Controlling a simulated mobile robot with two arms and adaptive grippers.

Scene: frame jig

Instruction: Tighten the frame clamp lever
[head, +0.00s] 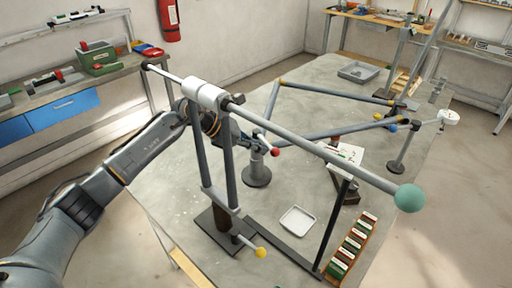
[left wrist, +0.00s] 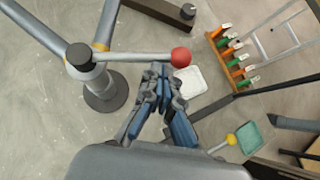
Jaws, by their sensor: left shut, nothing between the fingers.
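A clamp post on a round dark base (head: 257,177) stands on the grey table (head: 190,190). A lever with a red ball knob (head: 275,152) comes off its top. In the left wrist view the grey lever (left wrist: 130,57) runs rightward from the post's dark cap to the red knob (left wrist: 181,56). My left gripper (head: 252,141) is beside this lever, partly hidden behind the uprights of the near stand. In the left wrist view its fingertips (left wrist: 160,70) are shut and empty, just below the lever near the knob; contact cannot be told. My right gripper does not show.
A near stand carries a long bar with a teal ball (head: 408,198) across the foreground. Blue-grey frame tubes (head: 335,93) reach to the table's back right. A white tray (head: 298,220) and a rack of coloured blocks (head: 349,248) lie at the front right.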

